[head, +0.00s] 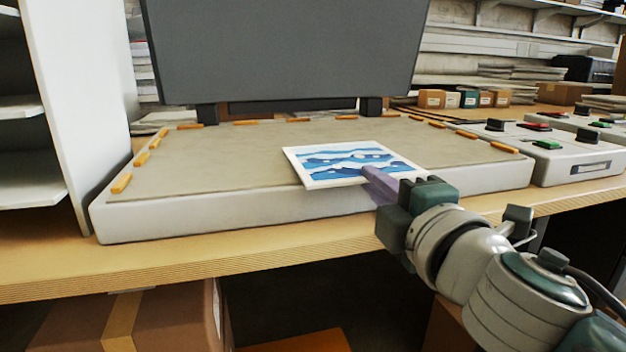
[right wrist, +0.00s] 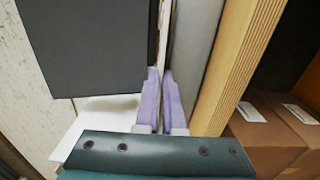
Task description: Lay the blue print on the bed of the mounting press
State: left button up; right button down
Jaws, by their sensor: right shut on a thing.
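The right wrist view shows the fingers (right wrist: 161,88) closed on a thin sheet seen edge-on. The mounting press has a beige bed (head: 230,160) in a white frame, with its dark grey lid (head: 285,50) raised behind. The print overlaps the front middle of the bed in the picture, its near edge over the front rim; I cannot tell its height. My left gripper is out of view.
Several orange tabs (head: 122,183) line the bed's sides and back. A control box (head: 575,150) with green and red buttons is at the right. A white shelf unit (head: 85,100) stands at the left. The wooden table edge (head: 190,277) runs in front; the left bed is clear.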

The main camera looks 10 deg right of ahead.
jog(key=shift+f, duration=0.15)
jog(key=c, duration=0.9)
grip_release()
jog(key=shift+c, duration=0.2)
jog(key=s, duration=1)
jog(key=shift+d, duration=0.2)
